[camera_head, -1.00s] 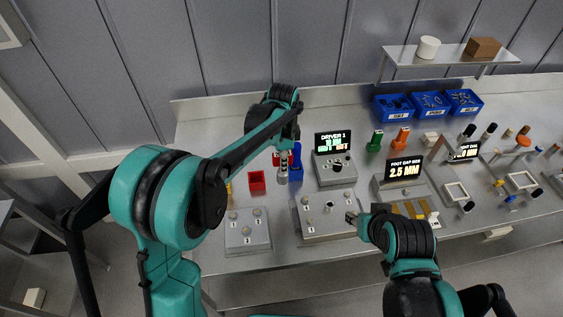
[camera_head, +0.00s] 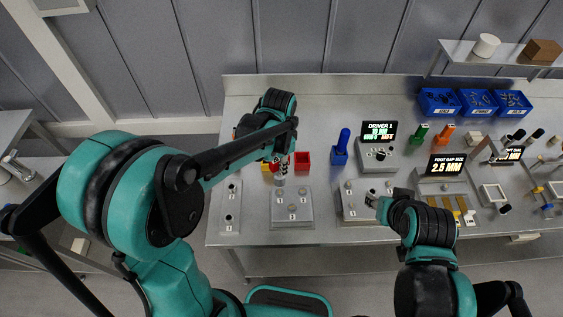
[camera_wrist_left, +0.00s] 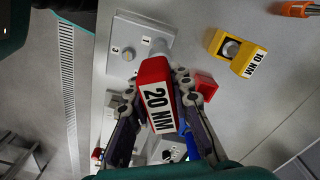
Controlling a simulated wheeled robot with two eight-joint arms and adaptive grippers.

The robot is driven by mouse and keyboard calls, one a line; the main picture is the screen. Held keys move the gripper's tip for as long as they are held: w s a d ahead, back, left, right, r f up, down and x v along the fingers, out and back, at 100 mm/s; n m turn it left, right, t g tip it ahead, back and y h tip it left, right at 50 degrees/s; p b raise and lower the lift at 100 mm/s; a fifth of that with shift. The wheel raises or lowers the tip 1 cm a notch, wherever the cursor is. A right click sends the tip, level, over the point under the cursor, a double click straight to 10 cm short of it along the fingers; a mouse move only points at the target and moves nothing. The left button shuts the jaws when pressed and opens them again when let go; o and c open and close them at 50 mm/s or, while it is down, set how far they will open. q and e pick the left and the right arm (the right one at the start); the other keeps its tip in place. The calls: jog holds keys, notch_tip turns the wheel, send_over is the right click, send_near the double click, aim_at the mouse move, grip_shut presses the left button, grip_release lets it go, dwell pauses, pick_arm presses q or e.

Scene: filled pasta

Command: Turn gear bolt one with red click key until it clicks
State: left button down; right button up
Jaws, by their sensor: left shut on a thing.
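My left gripper (camera_head: 281,166) is shut on the red click key (camera_wrist_left: 155,95), whose label reads 20 NM in the left wrist view. The key's grey lower end (camera_head: 280,181) is over the upper left of a grey bolt plate (camera_head: 305,213) marked 1, 2 and 3. In the wrist view the same plate (camera_wrist_left: 138,60) shows marks 1 and 3, and the key's end overlaps its edge near mark 1. The key hides the bolt there, so I cannot tell whether they touch. My right gripper (camera_head: 372,201) is by another bolt plate (camera_head: 350,218); its fingers are too small to judge.
A red holder (camera_head: 302,161) and a blue tool (camera_head: 342,146) stand right of the left gripper. A yellow 10 NM holder (camera_wrist_left: 232,50) is close by. The driver box (camera_head: 378,157) and blue bins (camera_head: 478,101) stand farther right. A narrow plate (camera_head: 231,190) lies left.

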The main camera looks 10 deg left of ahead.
pick_arm(q)
jog(key=shift+f+b, duration=2.45)
jog(key=shift+f, duration=0.35)
jog(key=shift+f+b, duration=0.75)
jog(key=shift+f, duration=0.1)
jog(key=shift+m, duration=0.3)
